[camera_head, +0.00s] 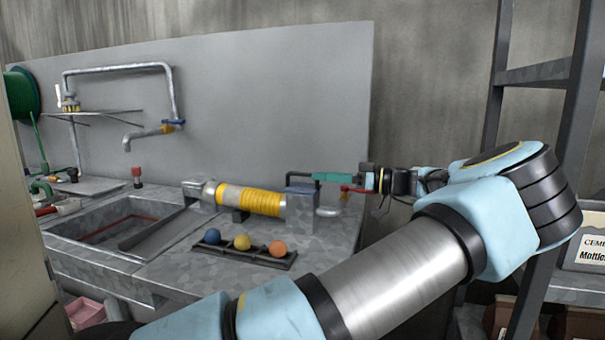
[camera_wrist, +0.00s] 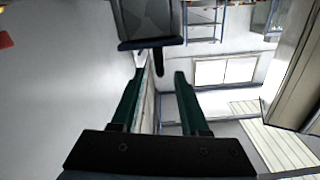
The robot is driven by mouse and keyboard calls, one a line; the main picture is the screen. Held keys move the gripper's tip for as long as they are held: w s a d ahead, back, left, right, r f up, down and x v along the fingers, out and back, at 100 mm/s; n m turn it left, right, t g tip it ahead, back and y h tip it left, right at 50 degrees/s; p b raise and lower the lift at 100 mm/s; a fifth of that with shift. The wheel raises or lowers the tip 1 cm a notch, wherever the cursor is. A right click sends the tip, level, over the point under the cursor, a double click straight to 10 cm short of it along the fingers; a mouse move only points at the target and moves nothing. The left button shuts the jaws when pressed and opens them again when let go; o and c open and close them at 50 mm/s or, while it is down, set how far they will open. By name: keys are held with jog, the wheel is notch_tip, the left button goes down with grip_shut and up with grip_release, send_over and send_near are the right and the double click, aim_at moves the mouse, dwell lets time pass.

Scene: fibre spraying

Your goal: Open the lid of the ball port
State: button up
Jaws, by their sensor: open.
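On the bench, a grey block (camera_head: 300,203) stands at the right end of a pipe unit with a yellow-wrapped cylinder (camera_head: 250,200). A thin black bent bar (camera_head: 290,178) rises from its top; it looks like the lid's handle. My gripper (camera_head: 316,177), with teal fingers, reaches in from the right at the bar's height. In the wrist view my gripper (camera_wrist: 159,76) is open, and a dark bar (camera_wrist: 158,63) below a grey block-like part (camera_wrist: 147,18) points between the fingertips. I cannot tell whether the fingers touch it. The lid's outline is not clear.
A black tray (camera_head: 240,252) with blue (camera_head: 212,236), yellow (camera_head: 242,242) and orange (camera_head: 277,248) balls lies in front. A red-handled valve (camera_head: 352,190) sits just under my gripper. A sink (camera_head: 120,228) is left, a shelf rack (camera_head: 540,75) right.

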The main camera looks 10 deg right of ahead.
aim_at(302, 174)
jog(key=shift+p+x, duration=0.55)
jog(key=shift+x, duration=2.55)
grip_shut()
